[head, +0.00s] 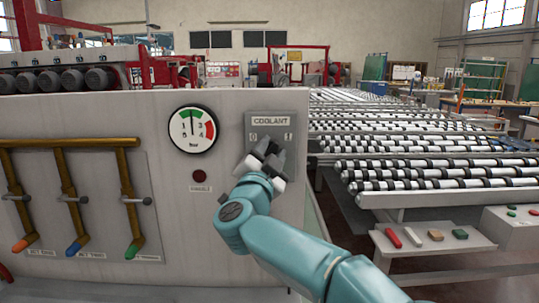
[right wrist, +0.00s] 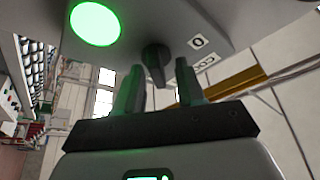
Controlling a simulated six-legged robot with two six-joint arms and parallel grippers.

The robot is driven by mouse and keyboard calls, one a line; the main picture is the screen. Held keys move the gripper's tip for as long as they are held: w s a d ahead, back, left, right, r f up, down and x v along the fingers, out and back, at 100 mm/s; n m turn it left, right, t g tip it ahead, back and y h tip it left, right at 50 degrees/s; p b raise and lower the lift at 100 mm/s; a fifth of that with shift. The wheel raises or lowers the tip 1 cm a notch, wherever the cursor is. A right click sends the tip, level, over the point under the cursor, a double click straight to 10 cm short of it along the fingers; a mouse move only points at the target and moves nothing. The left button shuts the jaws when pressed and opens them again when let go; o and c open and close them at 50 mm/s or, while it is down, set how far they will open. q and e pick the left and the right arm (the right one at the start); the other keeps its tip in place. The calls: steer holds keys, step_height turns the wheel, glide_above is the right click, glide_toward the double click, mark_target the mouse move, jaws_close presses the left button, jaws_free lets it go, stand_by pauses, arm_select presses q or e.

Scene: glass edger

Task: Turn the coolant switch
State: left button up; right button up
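The coolant switch panel (head: 283,121) is a grey plate marked COOLANT, with 0 at left and 1 at right, on the machine's front. My right gripper (head: 266,150) is at this panel and hides the knob in the head view. In the right wrist view the dark switch knob (right wrist: 154,62) stands out from the panel between the two fingers of my right gripper (right wrist: 158,80). Gaps show on both sides of the knob, so the gripper is open around it. A green lamp (right wrist: 95,23) glows beside the knob. The knob's setting is unclear. My left gripper is out of view.
A round pressure gauge (head: 193,130) and a dark red button (head: 199,177) are left of the panel. Several lever valves on yellow pipes (head: 68,180) stand further left. A roller conveyor (head: 430,172) and a small shelf (head: 432,241) with coloured blocks are at right.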

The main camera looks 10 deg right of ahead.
steer(key=shift+a+f, duration=0.1)
steer(key=shift+f, duration=0.05)
steer(key=b+v, duration=0.5)
steer(key=v, duration=1.1)
steer(key=shift+s, duration=0.2)
